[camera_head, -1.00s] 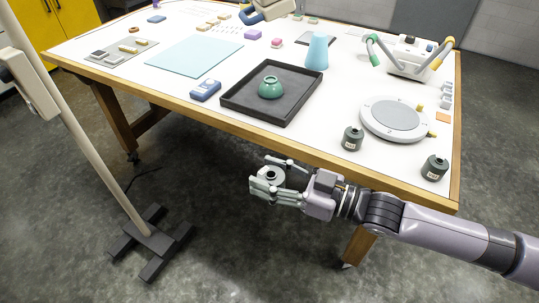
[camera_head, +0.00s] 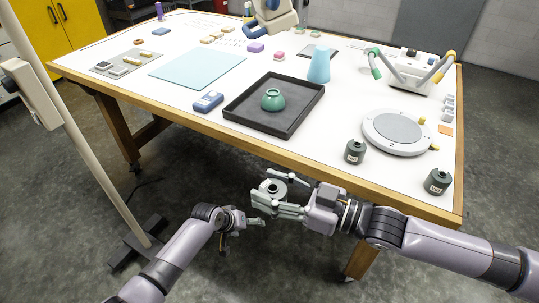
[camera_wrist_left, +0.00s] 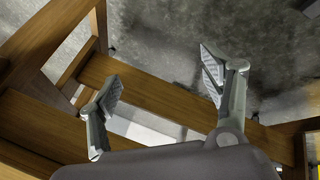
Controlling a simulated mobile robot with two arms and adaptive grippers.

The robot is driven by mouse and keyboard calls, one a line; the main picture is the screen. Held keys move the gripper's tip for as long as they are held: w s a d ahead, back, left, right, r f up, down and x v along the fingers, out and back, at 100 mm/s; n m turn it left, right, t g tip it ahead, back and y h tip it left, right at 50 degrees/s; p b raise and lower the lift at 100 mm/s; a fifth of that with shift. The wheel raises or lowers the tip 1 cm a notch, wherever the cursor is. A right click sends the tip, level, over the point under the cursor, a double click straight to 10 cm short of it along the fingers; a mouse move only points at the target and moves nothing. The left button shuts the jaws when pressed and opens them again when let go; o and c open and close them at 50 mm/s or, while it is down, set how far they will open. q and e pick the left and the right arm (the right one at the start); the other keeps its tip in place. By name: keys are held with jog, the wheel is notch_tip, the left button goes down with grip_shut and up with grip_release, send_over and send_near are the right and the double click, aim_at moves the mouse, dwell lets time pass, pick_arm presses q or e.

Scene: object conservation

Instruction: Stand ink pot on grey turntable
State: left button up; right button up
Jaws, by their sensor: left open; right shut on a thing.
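The grey turntable (camera_head: 397,131) lies on the right part of the table, its round top bare. My right gripper (camera_head: 268,192) is in front of the table's near edge, shut on a small round dark-centred pot (camera_head: 273,187), which looks like an ink pot; the fingers partly hide it. Two dark pots with white labels, a left one (camera_head: 355,152) and a right one (camera_head: 437,181), stand upright near the turntable. My left gripper (camera_head: 255,217) is open and empty, just below the right one. Its spread fingers show in the left wrist view (camera_wrist_left: 160,88).
A black tray (camera_head: 236,113) with a green bowl (camera_head: 273,100) lies mid-table. A blue cone-shaped vase (camera_head: 319,65) and a two-armed lamp-like device (camera_head: 408,75) stand behind. A pale pole stand (camera_head: 95,150) rises at left. The wooden table edge (camera_head: 330,178) lies beyond my grippers.

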pick_arm(q)
jog(key=w+d+r+m+h, duration=0.1)
jog(key=w+d+r, duration=0.15)
jog(key=r, duration=0.45)
jog(key=w+d+r+h, duration=0.15)
jog(key=d+r, duration=0.25)
jog(key=r, duration=0.4)
notch_tip(320, 180, up, 30)
jog(key=f+m+g+y, duration=0.1)
jog(key=m+g+y, duration=0.2)
jog(key=m+y, duration=0.3)
send_over(272, 189)
jog(key=shift+s+r, duration=0.25)
pick_arm(e)
jog(key=shift+s, duration=0.1)
pick_arm(q)
jog(key=shift+s+a, duration=0.2)
jog(key=shift+a, duration=0.05)
jog(key=shift+f+y, duration=0.15)
jog(key=shift+y, duration=0.1)
jog(key=f, duration=0.3)
jog(key=w+f, duration=0.1)
jog(key=f, duration=0.7)
jog(key=shift+w+d+f, duration=0.15)
jog(key=shift+d, duration=0.2)
jog(key=shift+c, duration=0.4)
